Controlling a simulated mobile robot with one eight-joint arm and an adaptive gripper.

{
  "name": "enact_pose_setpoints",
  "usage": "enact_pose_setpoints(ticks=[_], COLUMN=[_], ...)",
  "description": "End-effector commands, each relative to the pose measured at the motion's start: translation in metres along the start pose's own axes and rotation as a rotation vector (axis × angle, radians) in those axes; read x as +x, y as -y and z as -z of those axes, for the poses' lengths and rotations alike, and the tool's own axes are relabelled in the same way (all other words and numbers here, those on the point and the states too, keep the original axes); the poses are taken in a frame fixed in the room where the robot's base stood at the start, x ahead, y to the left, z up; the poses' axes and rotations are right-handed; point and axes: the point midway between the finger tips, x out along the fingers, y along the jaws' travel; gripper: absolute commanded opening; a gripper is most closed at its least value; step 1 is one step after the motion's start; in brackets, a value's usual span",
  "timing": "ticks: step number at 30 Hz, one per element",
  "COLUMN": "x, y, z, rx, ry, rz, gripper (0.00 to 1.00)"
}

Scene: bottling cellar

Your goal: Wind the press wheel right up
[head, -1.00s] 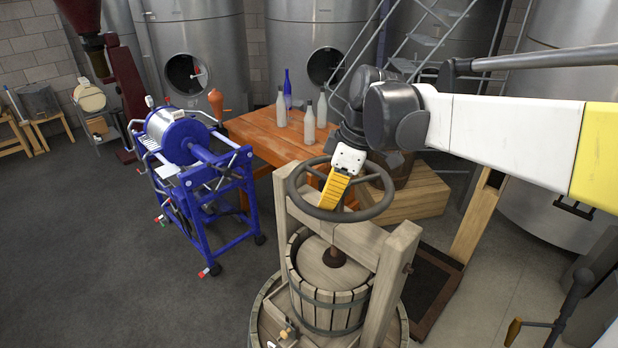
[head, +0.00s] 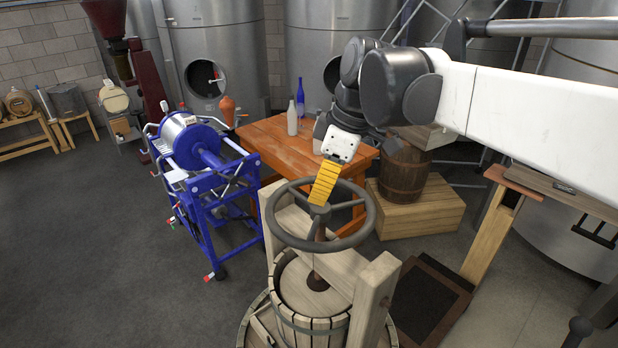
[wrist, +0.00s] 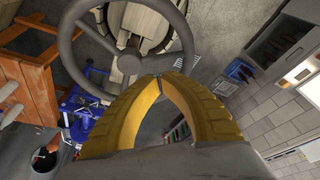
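The press wheel (head: 272,226) is a dark grey spoked handwheel lying flat above the wooden beam of the basket press (head: 377,290). Its screw runs down through the beam to a dark foot (head: 318,284) on the round wooden lid in the slatted basket. My gripper (head: 318,203) points down over the wheel, its yellow fingers crossing the far rim in the picture. In the wrist view the wheel (wrist: 64,50) lies just beyond my fingertips (wrist: 161,80), which meet. No rim shows between the fingers; whether they touch the wheel is unclear.
A blue machine (head: 205,185) on a wheeled frame stands left. An orange table (head: 262,143) with bottles stands behind the press. A barrel (head: 404,172) on a wooden crate (head: 425,207) stands behind right. Open floor lies at the left front.

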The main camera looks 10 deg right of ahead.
Motion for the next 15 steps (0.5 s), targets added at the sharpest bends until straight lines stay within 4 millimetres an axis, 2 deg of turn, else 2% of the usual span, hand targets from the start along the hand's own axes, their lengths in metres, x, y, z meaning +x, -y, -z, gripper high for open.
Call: enact_pose_setpoints(ticks=[9,15], x=[0.054,0.079], y=[0.0,0.001], z=[0.001,0.001], rx=[-0.002,-0.002], ry=[0.0,0.0], rz=[0.001,0.001], gripper=[0.0,0.0])
